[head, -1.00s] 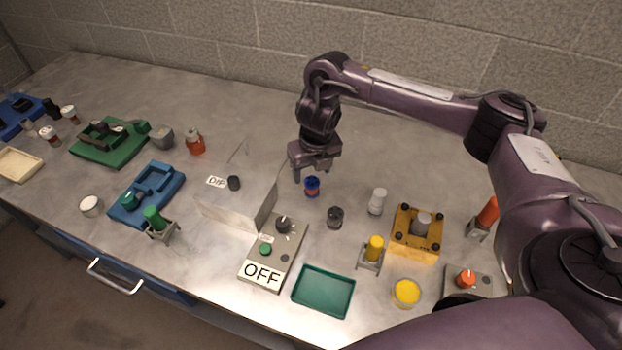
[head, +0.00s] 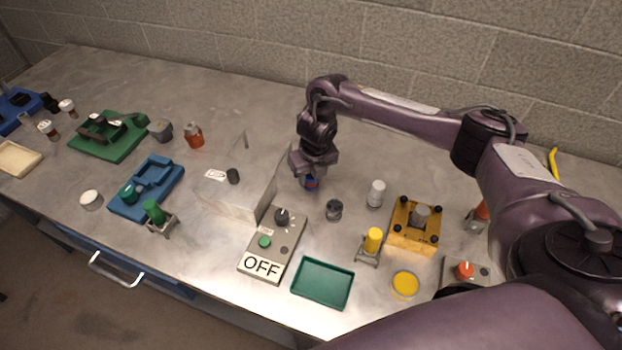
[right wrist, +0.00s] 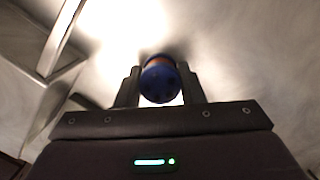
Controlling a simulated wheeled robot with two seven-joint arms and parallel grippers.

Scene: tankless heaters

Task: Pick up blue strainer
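The blue strainer (head: 311,184) stands on the grey counter right of the clear box, mostly hidden by my right gripper in the head view. In the right wrist view the strainer (right wrist: 160,82) shows as a round dark blue top with a bit of orange-red behind it. My right gripper (head: 311,181) is lowered over it, fingers pointing down. In the right wrist view one finger of the gripper (right wrist: 159,86) is on each side of the strainer, very close to it. I cannot tell whether they press on it. My left gripper is not in view.
A clear box (head: 235,198) stands left of the gripper, close by. A dark knurled cap (head: 334,210) and a white-grey cylinder (head: 376,193) are to the right. An OFF control box (head: 272,246), a green tray (head: 322,283) and a yellow fixture (head: 413,228) are nearer. The counter behind is clear.

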